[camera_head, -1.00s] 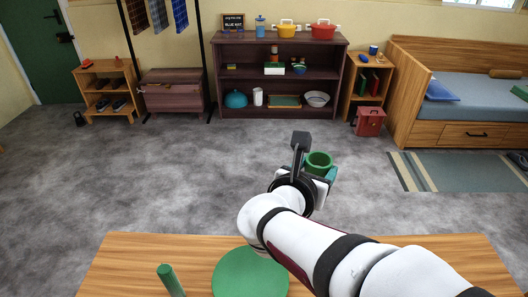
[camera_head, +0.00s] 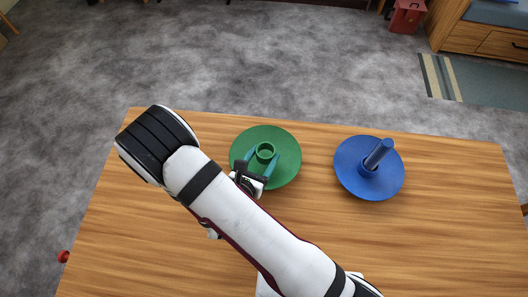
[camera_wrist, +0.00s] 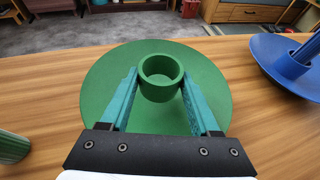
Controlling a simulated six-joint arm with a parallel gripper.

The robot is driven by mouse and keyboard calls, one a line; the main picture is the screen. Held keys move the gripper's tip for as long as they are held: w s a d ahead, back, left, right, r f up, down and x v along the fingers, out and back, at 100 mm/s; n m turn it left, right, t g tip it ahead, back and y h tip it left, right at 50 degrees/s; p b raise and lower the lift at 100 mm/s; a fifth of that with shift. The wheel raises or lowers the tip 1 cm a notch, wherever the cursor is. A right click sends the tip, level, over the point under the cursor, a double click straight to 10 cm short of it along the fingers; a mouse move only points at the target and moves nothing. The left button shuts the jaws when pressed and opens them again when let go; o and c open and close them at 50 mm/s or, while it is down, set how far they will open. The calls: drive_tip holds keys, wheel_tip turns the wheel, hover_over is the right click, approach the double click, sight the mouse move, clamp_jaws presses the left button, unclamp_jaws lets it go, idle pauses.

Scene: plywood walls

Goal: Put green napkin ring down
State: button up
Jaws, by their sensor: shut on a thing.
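The green napkin ring (camera_head: 265,151) is upright over the middle of the green plate (camera_head: 287,166). In the wrist view the ring (camera_wrist: 161,92) sits between the two teal fingers of my gripper (camera_wrist: 160,86), which is shut on it. In the head view my gripper (camera_head: 262,163) reaches over the plate's near part. I cannot tell whether the ring's base touches the plate. A green cylinder, perhaps a rolled napkin (camera_wrist: 12,147), shows at the left edge of the wrist view; my arm seems to hide it in the head view.
To the right, a blue plate (camera_head: 352,184) holds a blue ring (camera_head: 368,170) with a tilted blue roll (camera_head: 379,152) in it. The wooden table (camera_head: 450,220) is clear at the right. A small red thing (camera_head: 63,256) is at the table's left edge.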

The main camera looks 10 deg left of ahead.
drive_tip(key=shift+f, duration=0.9)
drive_tip(key=shift+f, duration=0.1)
drive_tip(key=o, duration=1.4)
